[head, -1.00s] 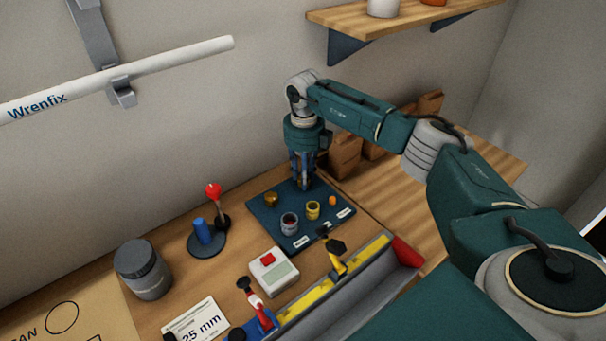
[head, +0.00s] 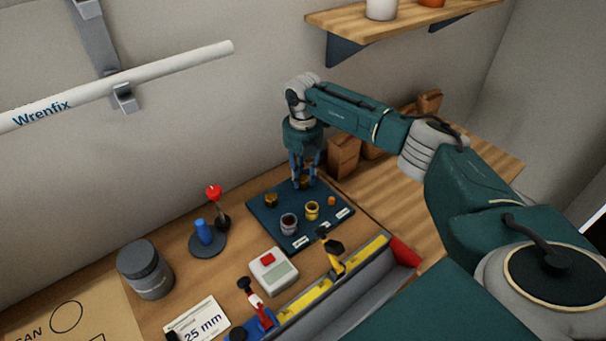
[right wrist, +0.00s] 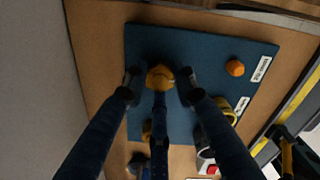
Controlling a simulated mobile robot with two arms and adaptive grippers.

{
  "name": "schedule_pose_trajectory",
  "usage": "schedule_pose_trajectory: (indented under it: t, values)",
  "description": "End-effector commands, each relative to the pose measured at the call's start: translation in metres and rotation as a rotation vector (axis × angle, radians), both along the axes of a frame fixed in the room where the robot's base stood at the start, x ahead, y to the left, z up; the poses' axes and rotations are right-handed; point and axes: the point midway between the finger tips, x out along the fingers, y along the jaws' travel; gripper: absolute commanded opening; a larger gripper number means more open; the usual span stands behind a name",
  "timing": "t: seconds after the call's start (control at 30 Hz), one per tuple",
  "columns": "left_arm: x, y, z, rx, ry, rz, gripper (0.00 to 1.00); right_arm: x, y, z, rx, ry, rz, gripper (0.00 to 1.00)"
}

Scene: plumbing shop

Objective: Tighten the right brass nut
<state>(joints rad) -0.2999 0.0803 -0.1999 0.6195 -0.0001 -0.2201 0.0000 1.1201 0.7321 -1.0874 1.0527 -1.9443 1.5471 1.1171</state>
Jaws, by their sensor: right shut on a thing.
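The right brass nut (right wrist: 160,77) sits at the back of a dark blue board (head: 263,226); the board also shows in the right wrist view (right wrist: 200,45). My right gripper (head: 303,184) reaches down over the board from above. Its fingertips (right wrist: 160,86) are on either side of the nut, shut on it. In the head view the fingers partly hide this nut. Another brass nut (head: 271,200) stands to the left on the board; in the right wrist view it is mostly hidden behind my gripper. My left gripper is not in view.
On the board are a dark-rimmed cup (head: 289,223), a yellow ring-shaped part (head: 312,210) and a small orange piece (head: 332,201). In front stand a box with a red button (head: 272,272) and a grey tool tray (head: 350,292). Wooden blocks (head: 343,157) stand behind right.

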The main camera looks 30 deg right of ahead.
Motion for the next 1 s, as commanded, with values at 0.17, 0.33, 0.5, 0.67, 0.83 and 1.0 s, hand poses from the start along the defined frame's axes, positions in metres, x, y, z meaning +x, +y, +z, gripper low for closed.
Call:
schedule_pose_trajectory:
  t: [0.17,0.33,0.5,0.67,0.83,1.0]
  values:
    - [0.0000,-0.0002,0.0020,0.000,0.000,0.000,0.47,-0.0051,0.0029,-0.0042,0.003,0.018,-0.066,0.01]
    - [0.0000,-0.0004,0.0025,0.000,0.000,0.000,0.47,-0.0050,0.0038,-0.0047,0.005,0.018,-0.099,0.01]
    - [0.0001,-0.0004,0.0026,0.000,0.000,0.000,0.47,-0.0051,0.0044,-0.0051,0.005,0.018,-0.110,0.01]
    - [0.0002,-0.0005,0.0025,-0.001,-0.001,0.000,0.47,-0.0052,0.0049,-0.0054,0.005,0.019,-0.109,0.01]
    - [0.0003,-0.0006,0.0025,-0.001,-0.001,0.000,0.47,-0.0053,0.0053,-0.0056,0.005,0.020,-0.107,0.35]
    - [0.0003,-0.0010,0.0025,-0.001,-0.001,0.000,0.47,-0.0035,0.0043,-0.0038,0.004,0.014,-0.108,0.47]
